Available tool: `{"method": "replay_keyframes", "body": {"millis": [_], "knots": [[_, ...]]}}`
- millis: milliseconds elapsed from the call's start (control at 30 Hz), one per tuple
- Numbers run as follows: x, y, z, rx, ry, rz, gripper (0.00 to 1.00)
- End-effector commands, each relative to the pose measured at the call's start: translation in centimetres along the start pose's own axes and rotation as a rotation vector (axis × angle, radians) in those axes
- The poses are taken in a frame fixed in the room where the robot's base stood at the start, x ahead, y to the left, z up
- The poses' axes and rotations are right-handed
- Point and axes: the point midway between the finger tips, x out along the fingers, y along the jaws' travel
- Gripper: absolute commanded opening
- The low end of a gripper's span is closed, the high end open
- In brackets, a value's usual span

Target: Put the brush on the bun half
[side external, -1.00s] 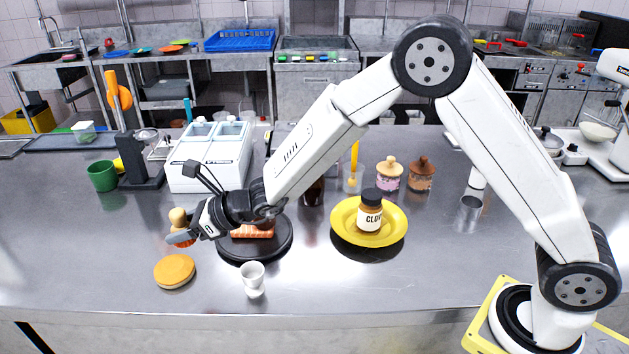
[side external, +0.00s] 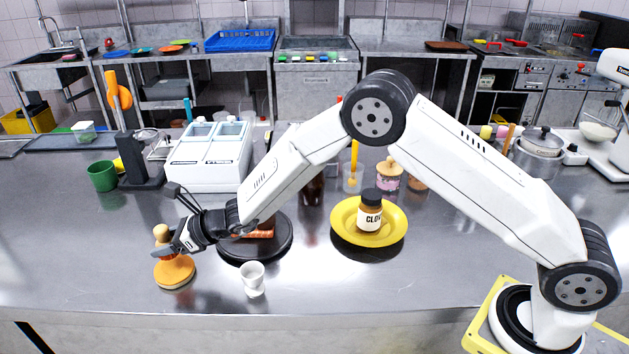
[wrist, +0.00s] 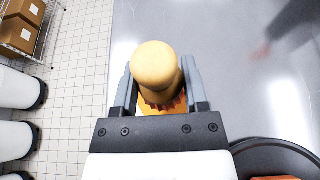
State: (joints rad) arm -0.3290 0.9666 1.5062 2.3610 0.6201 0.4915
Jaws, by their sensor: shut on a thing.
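The brush has a rounded tan wooden handle (side external: 161,233) and, in the wrist view, its handle top (wrist: 155,66) hides most of the rest of it. My gripper (side external: 168,250) is shut on the brush; in the wrist view its two fingers (wrist: 157,92) press on either side of the handle. The bun half (side external: 176,273) is a round orange-tan disc flat on the steel counter. The brush is upright over the back left part of the bun half, and its lower end is hidden by my gripper, so contact is unclear. A bit of orange shows beneath the brush in the wrist view.
A black round plate (side external: 284,246) with a salmon-coloured piece lies right of the bun half. A white egg cup (side external: 253,279) stands in front of it. A yellow plate (side external: 342,232) holds a labelled jar (side external: 369,213). A green mug (side external: 102,176) stands back left. The counter left of the bun is clear.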

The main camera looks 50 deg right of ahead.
Motion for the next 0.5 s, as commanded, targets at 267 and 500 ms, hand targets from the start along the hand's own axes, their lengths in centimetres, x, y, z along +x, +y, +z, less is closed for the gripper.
{"method": "replay_keyframes", "body": {"millis": [267,500], "knots": [[1.3,-0.2,-2.1,0.003,0.002,0.001,0.0],[1.8,-0.2,-3.2,0.001,0.0,0.0,0.0]]}}
